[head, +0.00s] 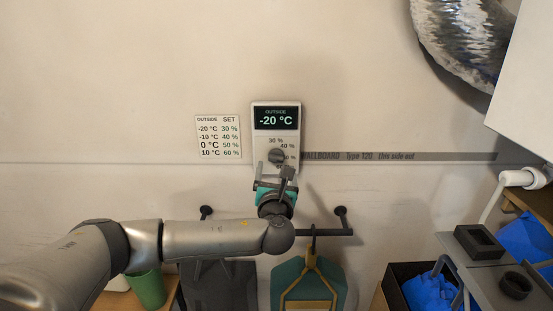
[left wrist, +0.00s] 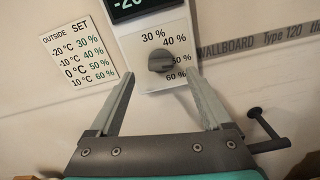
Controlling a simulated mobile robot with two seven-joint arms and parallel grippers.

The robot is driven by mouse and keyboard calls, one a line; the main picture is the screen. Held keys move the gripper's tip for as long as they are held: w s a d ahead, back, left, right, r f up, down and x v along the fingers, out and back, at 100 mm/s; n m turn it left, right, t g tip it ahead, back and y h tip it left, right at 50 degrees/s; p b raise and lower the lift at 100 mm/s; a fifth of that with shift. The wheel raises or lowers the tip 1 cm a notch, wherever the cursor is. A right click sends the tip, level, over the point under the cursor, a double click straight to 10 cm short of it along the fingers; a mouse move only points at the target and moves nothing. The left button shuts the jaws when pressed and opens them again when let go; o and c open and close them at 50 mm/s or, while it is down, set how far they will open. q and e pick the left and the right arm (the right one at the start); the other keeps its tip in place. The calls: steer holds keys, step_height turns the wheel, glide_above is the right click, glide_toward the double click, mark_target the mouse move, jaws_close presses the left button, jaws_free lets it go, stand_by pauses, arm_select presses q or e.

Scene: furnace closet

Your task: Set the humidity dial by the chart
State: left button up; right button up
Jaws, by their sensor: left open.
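The humidity control (head: 260,142) is a white wall box with a dark display (head: 276,118) reading OUTSIDE -20 °C. Its grey dial (head: 276,156) also shows in the left wrist view (left wrist: 160,61), with marks 30 % above, 40 % upper right, 50 % right and 60 % lower right. I cannot tell which mark it points at. The chart (head: 218,137), left of the box, pairs -20 °C with 30 %, -10 with 40, 0 with 50, 10 with 60. My left gripper (left wrist: 160,82) is open, its fingers spread either side just below the dial, apart from it. My right gripper is out of view.
Below the box is a dark wall rail (head: 325,232) with a teal dustpan-like item (head: 290,285) hanging. A green cup (head: 148,288) stands lower left. Dark trays and blue items (head: 430,290) are lower right. A white box and silver duct (head: 462,45) fill the upper right.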

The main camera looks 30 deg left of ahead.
mark_target(276, 159)
arm_select(q)
steer(key=shift+x, duration=2.95)
jaws_close()
